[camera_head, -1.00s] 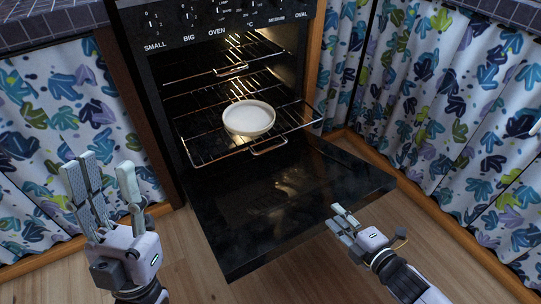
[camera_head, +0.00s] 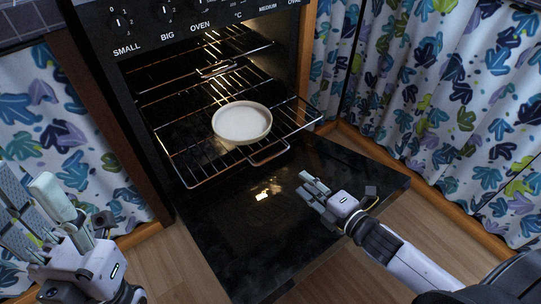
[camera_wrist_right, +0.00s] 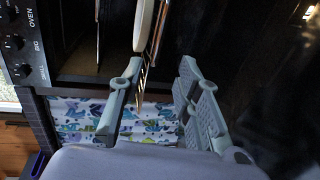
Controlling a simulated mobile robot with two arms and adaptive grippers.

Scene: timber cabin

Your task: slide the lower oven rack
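The lower oven rack (camera_head: 210,166) is pulled partly out of the oven over the open door. A round white dish (camera_head: 242,121) stands on it. A wire handle loop (camera_head: 270,156) sticks out at the rack's front. My right gripper (camera_head: 311,187) is open and empty over the door, just in front of and to the right of that loop, apart from it. In the right wrist view the rack (camera_wrist_right: 152,52) and dish (camera_wrist_right: 142,22) show edge-on beyond the gap between the open fingers (camera_wrist_right: 162,76). My left gripper (camera_head: 38,198) is open and empty at the lower left.
The oven door (camera_head: 225,235) hangs open, flat and low, under the rack. The upper rack (camera_head: 190,83) sits inside the oven. Patterned curtains (camera_head: 435,100) flank the oven on both sides. Wooden floor (camera_head: 400,235) lies free around the door.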

